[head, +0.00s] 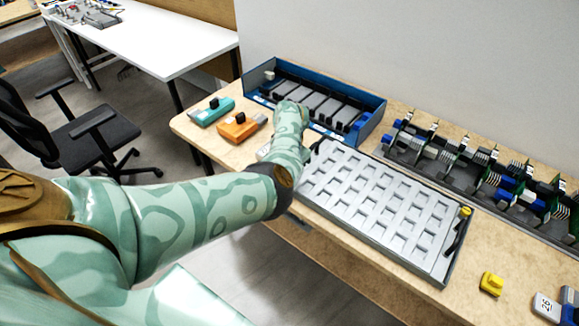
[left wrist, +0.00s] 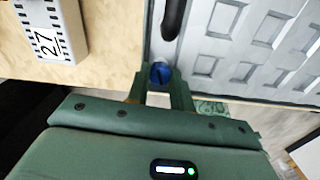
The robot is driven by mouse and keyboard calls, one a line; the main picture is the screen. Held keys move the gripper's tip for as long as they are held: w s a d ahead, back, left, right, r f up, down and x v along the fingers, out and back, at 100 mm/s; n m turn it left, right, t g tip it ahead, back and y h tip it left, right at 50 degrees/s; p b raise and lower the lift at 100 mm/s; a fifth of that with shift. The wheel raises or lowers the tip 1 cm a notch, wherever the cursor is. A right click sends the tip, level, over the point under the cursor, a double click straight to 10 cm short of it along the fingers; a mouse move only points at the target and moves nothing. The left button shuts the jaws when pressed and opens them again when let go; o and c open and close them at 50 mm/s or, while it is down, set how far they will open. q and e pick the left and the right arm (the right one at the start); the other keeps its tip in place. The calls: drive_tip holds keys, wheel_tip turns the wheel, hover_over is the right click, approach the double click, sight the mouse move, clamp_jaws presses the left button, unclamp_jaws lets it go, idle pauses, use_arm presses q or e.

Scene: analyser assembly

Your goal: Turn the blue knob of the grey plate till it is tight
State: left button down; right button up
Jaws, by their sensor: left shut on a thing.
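The grey plate (head: 372,197) with rows of square recesses lies on the wooden bench in the head view. Part of it shows at the right of the left wrist view (left wrist: 234,48). The blue knob (left wrist: 161,73) is at the plate's corner, beside a black handle (left wrist: 173,18). My left gripper (left wrist: 162,84) has its two fingers on either side of the blue knob and is shut on it. In the head view my left arm hides the knob. My right gripper is in neither view.
A yellow knob (head: 465,212) is at the plate's far right end. A blue tray (head: 372,125) with grey blocks stands behind. Teal (head: 211,111) and orange (head: 238,127) devices lie at left. A block marked 27 (left wrist: 50,30) is close by the gripper. A yellow piece (head: 491,284) lies at right.

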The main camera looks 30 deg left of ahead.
use_arm(q)
drive_tip(key=m, duration=0.2)
drive_tip(key=m+p, duration=0.1)
drive_tip(key=m, duration=0.1)
drive_tip(key=m+p, duration=0.1)
drive_tip(key=m, duration=0.1)
drive_tip(key=shift+w+a+r+m, duration=0.1)
drive_tip(key=shift+w+r+m, duration=0.1)
drive_tip(key=shift+r+m, duration=0.15)
drive_tip(key=m+p, duration=0.1)
drive_tip(key=m, duration=0.4)
drive_tip(key=shift+p, duration=0.35)
drive_tip(key=shift+f+m, duration=0.1)
drive_tip(key=shift+m, duration=4.85)
